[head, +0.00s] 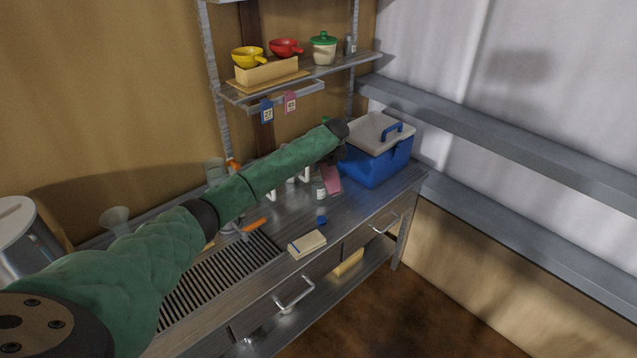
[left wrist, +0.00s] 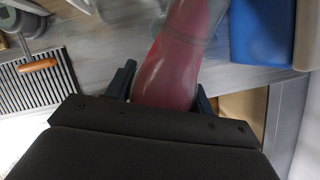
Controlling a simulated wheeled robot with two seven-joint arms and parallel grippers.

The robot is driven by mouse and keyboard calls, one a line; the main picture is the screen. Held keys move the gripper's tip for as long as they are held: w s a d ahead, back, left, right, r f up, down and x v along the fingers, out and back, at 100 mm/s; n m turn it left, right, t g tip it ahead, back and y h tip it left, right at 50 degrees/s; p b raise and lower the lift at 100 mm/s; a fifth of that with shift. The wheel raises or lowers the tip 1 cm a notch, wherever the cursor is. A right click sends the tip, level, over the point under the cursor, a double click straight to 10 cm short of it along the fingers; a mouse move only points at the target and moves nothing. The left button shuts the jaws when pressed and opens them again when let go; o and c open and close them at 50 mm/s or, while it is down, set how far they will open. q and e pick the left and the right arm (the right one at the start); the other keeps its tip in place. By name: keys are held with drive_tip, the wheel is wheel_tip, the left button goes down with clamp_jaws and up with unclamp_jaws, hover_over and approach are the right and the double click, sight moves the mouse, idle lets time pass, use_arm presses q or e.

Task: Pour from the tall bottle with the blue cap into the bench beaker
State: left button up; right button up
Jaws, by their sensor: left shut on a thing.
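My left gripper (left wrist: 164,88) is shut on a red, translucent bottle-like thing (left wrist: 180,62), which narrows away from the wrist. In the head view my left arm reaches across the bench, and a pink-red thing (head: 331,180) shows below its end, beside the blue cooler. The fingers are not clear there. A small blue cap-like piece (head: 321,221) lies on the bench. No cap is visible on the held thing; its far end is cut off in the wrist view. I cannot make out the bench beaker for certain. My right gripper is not in view.
A blue cooler with a white lid (head: 376,150) stands at the bench's right end. A small jar (head: 320,190) is close to the pink-red thing. A notebook (head: 307,244) lies at the front edge, near a drain grille (head: 222,268). A loaded shelf (head: 330,68) hangs above.

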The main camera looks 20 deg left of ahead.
use_arm(q)
drive_tip(key=shift+s+d+f+g+h, duration=0.15)
drive_tip(key=shift+f+g+h, duration=0.35)
drive_tip(key=shift+f, duration=0.25)
drive_tip(key=shift+s+d+f+g+h, duration=0.15)
drive_tip(key=shift+f+g+h, duration=0.35)
drive_tip(key=shift+f, duration=0.3)
drive_tip(key=shift+s+d+f+g+h, duration=0.15)
drive_tip(key=shift+f+g+h, duration=0.3)
drive_tip(key=shift+f, duration=0.3)
idle(3.1)
drive_tip(key=shift+g+h, duration=0.25)
idle(2.0)
